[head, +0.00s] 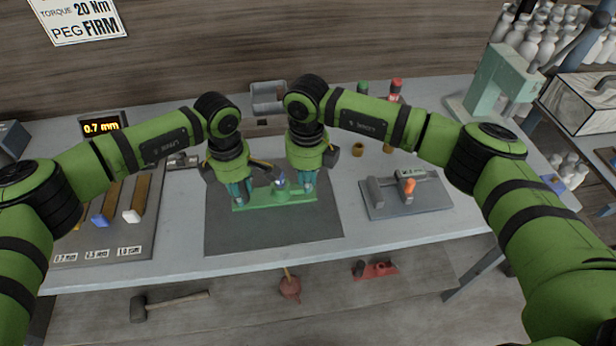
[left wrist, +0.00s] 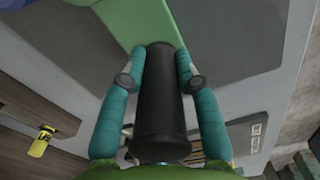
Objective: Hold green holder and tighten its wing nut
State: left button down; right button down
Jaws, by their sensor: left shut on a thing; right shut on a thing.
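The green holder (head: 262,201) is a flat bar lying across the dark mat. A short green post with a small blue-violet part (head: 280,182) stands near its middle. My left gripper (head: 241,192) is shut on the black handle (left wrist: 160,95) at the bar's left end, with a finger on each side of it. The bar (left wrist: 140,22) runs on past the fingertips in the left wrist view. My right gripper (head: 307,184) points down over the bar's right end, shut on a small part there. The fingers hide that part, so I cannot tell if it is the wing nut.
The holder rests on the dark mat (head: 270,235) on the grey table. A grey board with an orange-topped fixture (head: 408,187) lies to the right, a rack of coloured bars (head: 104,210) to the left. A red holder (head: 380,270) and mallet (head: 165,303) lie below.

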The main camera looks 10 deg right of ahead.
jog(key=shift+w+m, duration=0.1)
jog(key=shift+m, duration=0.6)
pick_arm(q)
jog(key=shift+s+a, duration=0.1)
jog(key=shift+f, duration=0.1)
pick_arm(e)
jog(key=c, duration=1.2)
grip_release()
jog(key=shift+r, duration=0.1)
notch_tip(320, 180, up, 12)
